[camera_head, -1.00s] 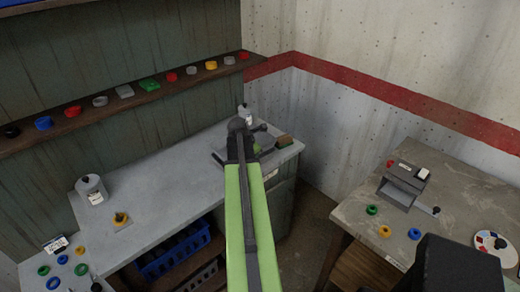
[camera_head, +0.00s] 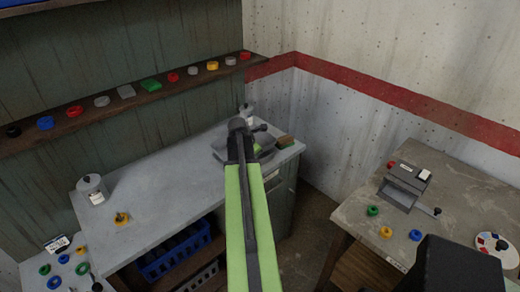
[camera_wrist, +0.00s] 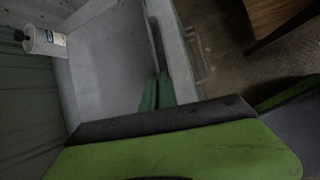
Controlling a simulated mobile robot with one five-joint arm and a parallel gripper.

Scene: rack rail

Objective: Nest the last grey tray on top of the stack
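My gripper (camera_head: 250,140) is over the far right end of the grey workbench, mostly hidden behind its own wrist. A grey tray shape (camera_head: 219,154) shows beside and behind it in the head view. The arm covers most of that shape, so I cannot tell one tray from a stack, or whether it is held. A bit of green shows just right of the wrist.
A white bottle (camera_wrist: 45,40) stands at the bench's back corner. A grey canister (camera_head: 92,188) stands at left. The middle bench top is clear. A second table (camera_head: 350,215) with small items stands at right.

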